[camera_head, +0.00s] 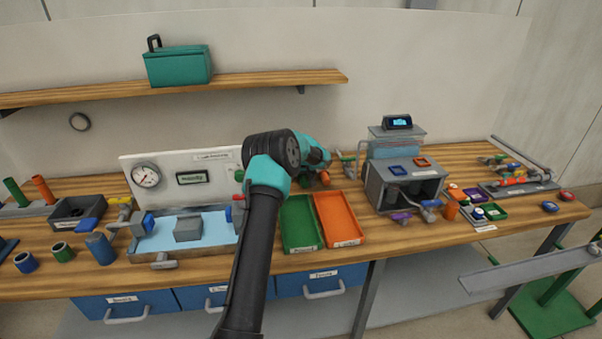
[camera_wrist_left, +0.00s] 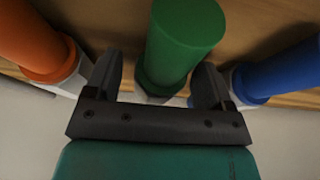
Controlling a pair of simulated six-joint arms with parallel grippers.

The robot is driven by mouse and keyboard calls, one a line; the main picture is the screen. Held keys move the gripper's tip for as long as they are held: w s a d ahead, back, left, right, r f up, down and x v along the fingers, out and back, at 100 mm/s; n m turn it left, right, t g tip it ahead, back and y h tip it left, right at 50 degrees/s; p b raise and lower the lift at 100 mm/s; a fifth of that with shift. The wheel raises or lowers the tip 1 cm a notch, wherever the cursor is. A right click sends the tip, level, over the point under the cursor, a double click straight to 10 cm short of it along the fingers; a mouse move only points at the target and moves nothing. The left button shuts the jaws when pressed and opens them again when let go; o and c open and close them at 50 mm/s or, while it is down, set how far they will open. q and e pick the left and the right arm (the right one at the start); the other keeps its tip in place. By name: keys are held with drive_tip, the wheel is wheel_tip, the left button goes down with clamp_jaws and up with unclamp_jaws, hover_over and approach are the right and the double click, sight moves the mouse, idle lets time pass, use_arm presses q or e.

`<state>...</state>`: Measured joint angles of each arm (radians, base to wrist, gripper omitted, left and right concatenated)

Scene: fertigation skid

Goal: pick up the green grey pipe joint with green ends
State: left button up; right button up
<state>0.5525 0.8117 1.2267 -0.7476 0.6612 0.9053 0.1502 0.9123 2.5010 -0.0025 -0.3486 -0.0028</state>
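The green grey pipe joint (camera_wrist_left: 180,40) shows in the left wrist view as a green cylinder with a light grey middle section partly visible below it. My left gripper (camera_wrist_left: 157,85) has its two dark fingers on either side of this joint. A gap shows between the left finger and the joint; the right finger looks close to it, and I cannot tell if it touches. In the head view my left wrist (camera_head: 312,152) is over the back of the bench, and the arm hides the joint and the fingertips. My right gripper is not in view.
In the left wrist view an orange-ended joint (camera_wrist_left: 30,40) stands left and a blue-ended joint (camera_wrist_left: 285,75) right, both close to the fingers. In the head view a green tray (camera_head: 300,226) and an orange tray (camera_head: 338,220) lie in front, with a grey box (camera_head: 375,192) to the right.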

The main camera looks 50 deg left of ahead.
use_arm(q)
drive_tip(key=c, duration=1)
drive_tip(key=shift+o, duration=0.2)
drive_tip(key=shift+r, duration=0.1)
drive_tip(key=shift+r, duration=1.85)
drive_tip(key=shift+s+d+f, duration=0.1)
drive_tip(key=shift+s+d, duration=0.3)
drive_tip(key=shift+d, duration=0.05)
drive_tip(key=s+d, duration=0.3)
drive_tip(key=s+d+r, duration=0.1)
drive_tip(key=s+d, duration=0.2)
drive_tip(key=d, duration=0.1)
drive_tip(key=s+d, duration=0.3)
drive_tip(key=d, duration=0.1)
drive_tip(key=shift+s+r, duration=0.2)
drive_tip(key=shift+s, duration=0.2)
drive_tip(key=shift+d, duration=0.1)
